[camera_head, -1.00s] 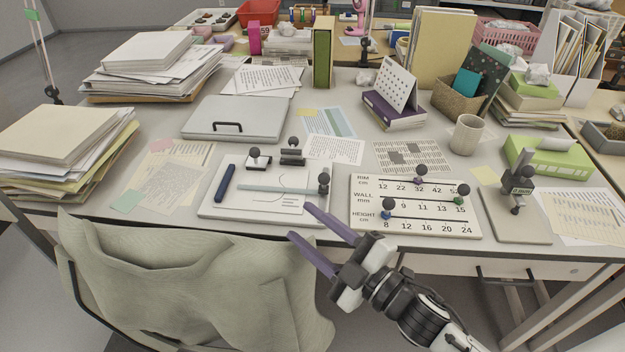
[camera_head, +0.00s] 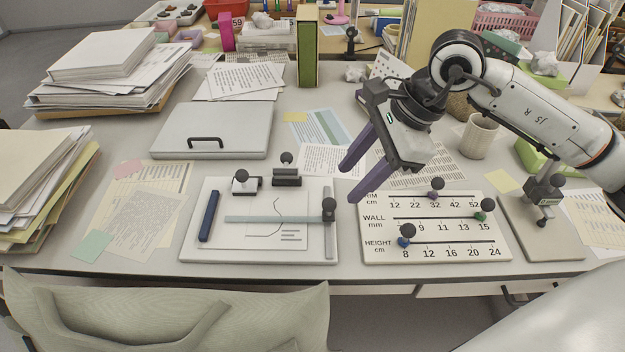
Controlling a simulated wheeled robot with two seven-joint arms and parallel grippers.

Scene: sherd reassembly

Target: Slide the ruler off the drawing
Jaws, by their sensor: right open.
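The drawing (camera_head: 275,235) is a white sheet with a thin dark outline and short lines of text, lying on a pale board (camera_head: 200,252). A grey translucent ruler (camera_head: 262,219) lies level across the drawing. My left gripper is not in view.
A dark blue pen-like bar (camera_head: 209,216) lies on the board's left. Two knobbed blocks (camera_head: 246,183) (camera_head: 287,176) stand at its back edge. A slider panel (camera_head: 385,256) with round knobs lies right of the board. A closed grey case (camera_head: 213,125) lies behind.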

